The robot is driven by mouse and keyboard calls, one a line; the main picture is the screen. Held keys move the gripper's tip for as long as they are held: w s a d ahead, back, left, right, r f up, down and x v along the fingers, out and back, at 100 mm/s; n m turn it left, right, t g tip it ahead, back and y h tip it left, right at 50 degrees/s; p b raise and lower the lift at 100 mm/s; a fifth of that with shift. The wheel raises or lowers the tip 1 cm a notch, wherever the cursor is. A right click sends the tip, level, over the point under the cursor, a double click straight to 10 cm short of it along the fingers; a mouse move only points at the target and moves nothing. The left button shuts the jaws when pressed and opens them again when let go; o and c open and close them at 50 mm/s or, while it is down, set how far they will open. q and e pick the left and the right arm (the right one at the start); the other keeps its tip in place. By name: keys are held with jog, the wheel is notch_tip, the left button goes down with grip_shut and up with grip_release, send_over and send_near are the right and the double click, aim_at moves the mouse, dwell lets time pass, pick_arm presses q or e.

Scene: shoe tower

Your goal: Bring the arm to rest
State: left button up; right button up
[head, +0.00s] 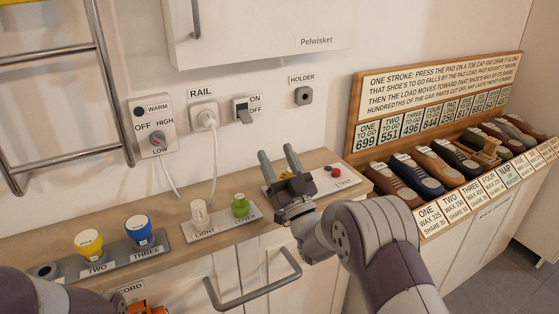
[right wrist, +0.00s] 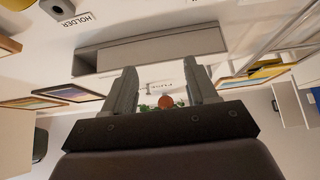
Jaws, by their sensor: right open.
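My right arm (head: 375,240) comes in from the bottom right and reaches over the wooden counter. Its gripper (head: 278,154) is open, with two grey fingers apart and pointing up toward the wall. In the right wrist view the gripper (right wrist: 164,88) also shows its fingers spread. No object is gripped between them; a small red round thing (right wrist: 166,102) shows beyond the gripper's dark base. Part of my left arm (head: 45,295) shows at the bottom left corner; its gripper is out of the picture.
A shoe rack with several shoes (head: 415,168) stands right. A cabinet handle (head: 255,295) juts out in front.

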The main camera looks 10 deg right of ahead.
jog(key=shift+s+d, duration=0.1)
jog(key=shift+s, duration=0.35)
